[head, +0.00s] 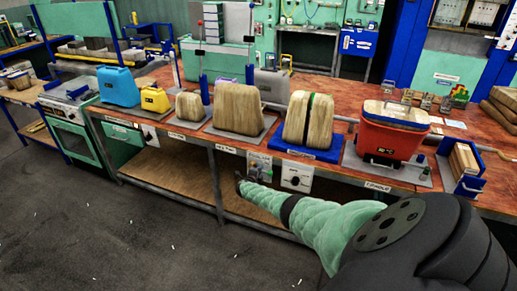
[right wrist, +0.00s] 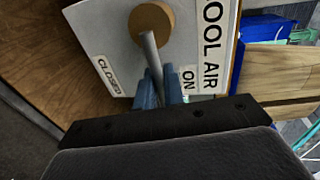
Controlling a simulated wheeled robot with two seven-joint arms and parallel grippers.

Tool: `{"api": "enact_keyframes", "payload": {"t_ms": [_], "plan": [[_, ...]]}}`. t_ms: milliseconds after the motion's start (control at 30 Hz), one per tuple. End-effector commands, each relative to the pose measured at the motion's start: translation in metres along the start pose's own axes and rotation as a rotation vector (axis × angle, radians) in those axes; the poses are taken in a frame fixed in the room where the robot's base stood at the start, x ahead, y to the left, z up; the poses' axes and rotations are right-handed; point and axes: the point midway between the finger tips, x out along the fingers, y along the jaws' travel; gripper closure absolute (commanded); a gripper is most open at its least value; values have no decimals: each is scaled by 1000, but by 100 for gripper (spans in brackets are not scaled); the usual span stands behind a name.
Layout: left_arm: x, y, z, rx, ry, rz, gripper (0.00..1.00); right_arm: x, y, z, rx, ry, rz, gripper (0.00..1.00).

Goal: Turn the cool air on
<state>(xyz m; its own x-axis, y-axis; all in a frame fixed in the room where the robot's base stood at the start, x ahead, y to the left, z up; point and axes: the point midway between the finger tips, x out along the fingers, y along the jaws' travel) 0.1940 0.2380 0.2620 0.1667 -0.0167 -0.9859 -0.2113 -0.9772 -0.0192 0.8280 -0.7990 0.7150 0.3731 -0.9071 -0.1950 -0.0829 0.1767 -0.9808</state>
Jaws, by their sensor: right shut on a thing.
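The cool air panel (head: 258,165) is a white plate under the bench front, left of a second white panel with a black knob. In the right wrist view the cool air panel (right wrist: 205,50) shows an ON label (right wrist: 187,79) and a CLOSED label (right wrist: 107,75). A grey lever (right wrist: 150,55) runs from a round brown hub (right wrist: 151,22) down the picture, between the two labels and nearer ON. My right gripper (right wrist: 160,88) is shut on the lever's free end with its blue fingers on both sides. In the head view my right gripper (head: 246,180) is small, at the panel. My left gripper is not in view.
The second panel (head: 296,178) sits close on the right. A lower wooden shelf (head: 165,172) lies left. The floor in front is clear.

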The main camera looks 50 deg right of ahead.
Motion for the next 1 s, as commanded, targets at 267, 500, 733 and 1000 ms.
{"api": "enact_keyframes", "payload": {"t_ms": [267, 500, 733, 1000], "plan": [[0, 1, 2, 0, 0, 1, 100, 0, -2, 2, -7, 0, -1, 100], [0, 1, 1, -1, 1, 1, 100, 0, -2, 2, -6, 0, -1, 74], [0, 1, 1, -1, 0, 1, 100, 0, -1, 1, -6, 1, -1, 73], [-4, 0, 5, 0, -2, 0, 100, -12, -2, 2, -5, -2, 0, 73]]}}
